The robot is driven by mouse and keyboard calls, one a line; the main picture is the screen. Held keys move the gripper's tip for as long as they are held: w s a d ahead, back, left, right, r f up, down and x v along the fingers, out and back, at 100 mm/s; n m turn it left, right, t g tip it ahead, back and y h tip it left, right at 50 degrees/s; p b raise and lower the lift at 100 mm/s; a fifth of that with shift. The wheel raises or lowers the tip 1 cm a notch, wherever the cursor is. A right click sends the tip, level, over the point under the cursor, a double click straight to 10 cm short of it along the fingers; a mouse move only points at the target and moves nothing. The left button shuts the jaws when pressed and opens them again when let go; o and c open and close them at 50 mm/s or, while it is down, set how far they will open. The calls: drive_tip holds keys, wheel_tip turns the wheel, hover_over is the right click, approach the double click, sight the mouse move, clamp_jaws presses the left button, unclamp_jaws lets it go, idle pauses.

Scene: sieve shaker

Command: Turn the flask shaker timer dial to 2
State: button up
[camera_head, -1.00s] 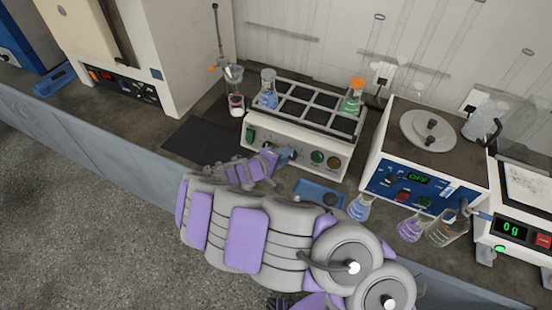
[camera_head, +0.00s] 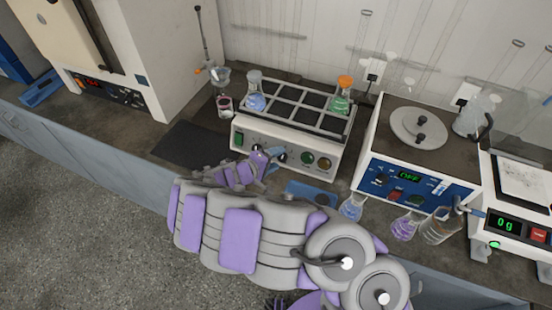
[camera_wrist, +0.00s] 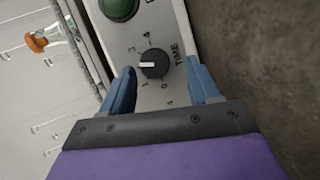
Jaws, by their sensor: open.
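The flask shaker (camera_head: 285,143) is a white box with a black grid platform. Its black timer dial (camera_wrist: 154,64) sits on the front panel, with TIME printed beside it in the wrist view. The dial's white mark points left in that view, between the printed 1 and 3; I cannot read a clear 2. My gripper (camera_wrist: 159,74) is open, one blue finger on each side of the dial with visible gaps. In the head view my gripper (camera_head: 268,155) is in front of the shaker's panel, and the arm covers part of the panel's lower edge.
Flasks with blue (camera_head: 256,98) and green (camera_head: 341,102) liquid stand on the shaker. A green knob (camera_head: 308,158) sits right of the dial. To the right are a centrifuge-like device (camera_head: 420,150), several flasks and a balance (camera_head: 519,205). A dark mat (camera_head: 192,143) lies left.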

drive_tip(key=p+v, duration=0.4)
drive_tip(key=v, duration=1.2)
drive_tip(key=shift+s, duration=0.2)
drive_tip(key=shift+a, duration=0.2)
